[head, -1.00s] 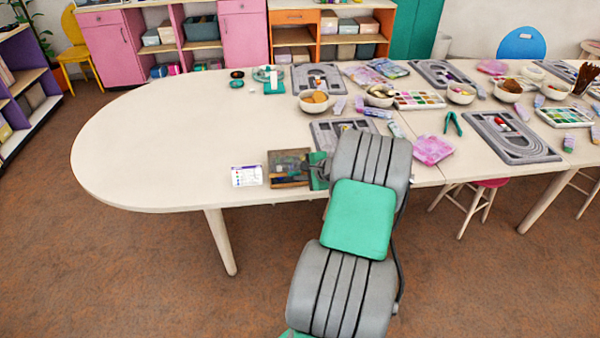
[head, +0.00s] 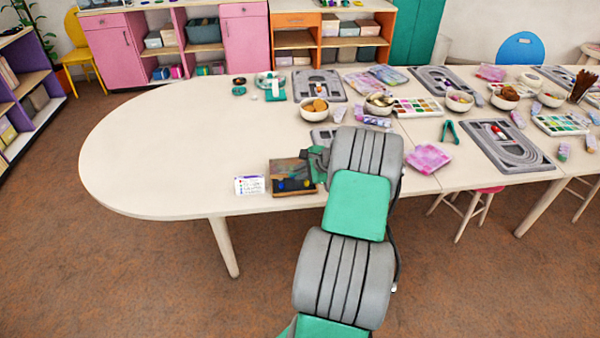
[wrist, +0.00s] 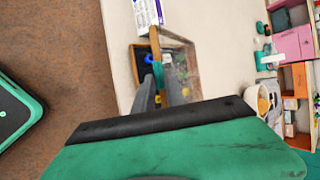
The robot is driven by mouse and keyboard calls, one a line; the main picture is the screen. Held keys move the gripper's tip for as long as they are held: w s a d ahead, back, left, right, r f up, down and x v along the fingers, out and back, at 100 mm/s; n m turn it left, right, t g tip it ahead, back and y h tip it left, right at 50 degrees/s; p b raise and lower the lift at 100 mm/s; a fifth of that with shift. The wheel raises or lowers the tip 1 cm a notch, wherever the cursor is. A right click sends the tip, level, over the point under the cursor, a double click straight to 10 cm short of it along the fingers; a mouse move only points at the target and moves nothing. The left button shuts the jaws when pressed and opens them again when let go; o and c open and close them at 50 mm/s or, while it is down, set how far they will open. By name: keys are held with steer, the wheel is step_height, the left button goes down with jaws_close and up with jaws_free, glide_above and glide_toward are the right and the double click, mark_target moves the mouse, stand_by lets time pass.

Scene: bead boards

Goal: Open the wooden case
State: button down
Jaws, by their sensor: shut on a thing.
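The wooden case (head: 293,167) lies near the table's front edge, left of my arm. Its brown lid stands raised, and the dark inside shows in front of it with small blue and yellow items. In the wrist view the case (wrist: 154,42) shows a wooden edge, with the dark inside to its left and a brownish panel to its right. My gripper (wrist: 160,76) is at the case, its grey fingers on either side of that edge, shut on the lid as far as I can tell. In the head view my gripper (head: 309,163) is at the lid's right side, its fingertips mostly hidden.
A printed card (head: 249,185) lies just left of the case. The table (head: 170,150) is clear on its left side. Behind and right are grey bead boards (head: 505,145), bowls (head: 314,108), a bead tray (head: 418,106) and a pink patterned box (head: 428,157).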

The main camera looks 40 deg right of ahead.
steer(key=r+p, duration=0.1)
steer(key=p, duration=0.1)
steer(key=w+d+r+g+p, duration=0.1)
steer(key=r+p, duration=0.1)
steer(key=shift+w+y, duration=0.2)
steer(key=shift+y, duration=0.2)
steer(key=shift+w+r+g+p, duration=0.1)
steer(key=shift+w+g+p, duration=0.05)
steer(key=shift+g+p, duration=0.35)
steer(key=shift+d+m, duration=0.1)
steer(key=shift+m, duration=0.2)
